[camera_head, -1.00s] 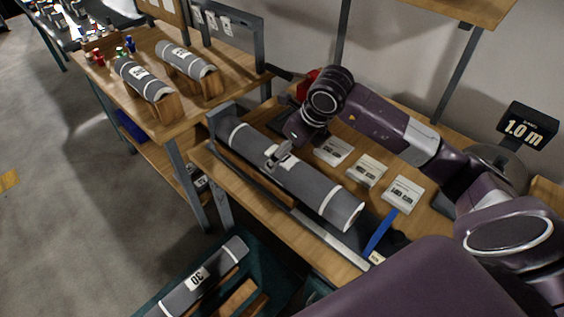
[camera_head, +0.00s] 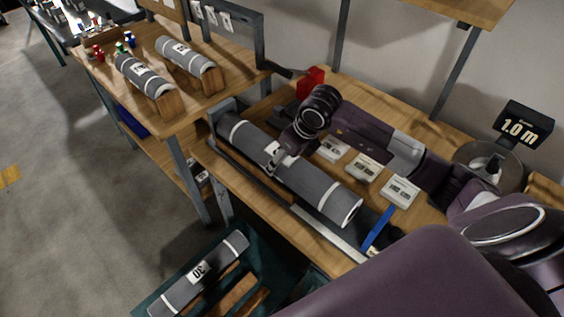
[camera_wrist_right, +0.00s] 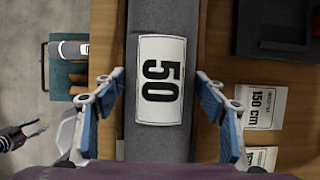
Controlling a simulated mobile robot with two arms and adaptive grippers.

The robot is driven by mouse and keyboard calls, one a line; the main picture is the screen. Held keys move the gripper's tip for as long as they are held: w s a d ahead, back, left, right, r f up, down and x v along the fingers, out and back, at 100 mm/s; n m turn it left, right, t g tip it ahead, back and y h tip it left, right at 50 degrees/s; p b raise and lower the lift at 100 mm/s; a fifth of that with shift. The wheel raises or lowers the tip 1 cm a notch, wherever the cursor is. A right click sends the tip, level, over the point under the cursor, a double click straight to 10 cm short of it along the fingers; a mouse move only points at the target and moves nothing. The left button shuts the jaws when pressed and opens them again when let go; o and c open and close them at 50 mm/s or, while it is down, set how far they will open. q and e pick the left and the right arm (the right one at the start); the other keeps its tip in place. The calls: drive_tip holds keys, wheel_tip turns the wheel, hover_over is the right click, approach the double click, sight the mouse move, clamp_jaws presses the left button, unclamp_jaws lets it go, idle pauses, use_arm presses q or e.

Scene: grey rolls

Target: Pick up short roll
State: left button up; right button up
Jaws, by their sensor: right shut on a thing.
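A grey roll (camera_head: 318,185) with white end bands lies along the front of the wooden bench. In the right wrist view its label reads 50 (camera_wrist_right: 161,80). My right gripper (camera_head: 278,156) is shut on this roll near its middle, with one finger on each side in the right wrist view (camera_wrist_right: 160,84). A grey roll labelled 30 (camera_head: 222,258) lies in the teal crate below. Two more grey rolls (camera_head: 142,76) (camera_head: 188,57) rest on wooden blocks on the left table. At the wrist view's left edge, part of what looks like my left gripper (camera_wrist_right: 22,136) shows; its jaws are unclear.
Several white cards (camera_head: 362,167) lie behind the held roll. A metal ruler strip (camera_head: 328,234) and a blue strip (camera_head: 380,229) lie in front and right. A 1.0 m display (camera_head: 523,127) stands at right. A red object (camera_head: 311,82) is at the bench's back.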

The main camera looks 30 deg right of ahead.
drive_tip(key=c, duration=0.5)
drive_tip(key=shift+w+r, duration=0.1)
drive_tip(key=shift+c, duration=0.3)
drive_tip(key=shift+r, duration=0.1)
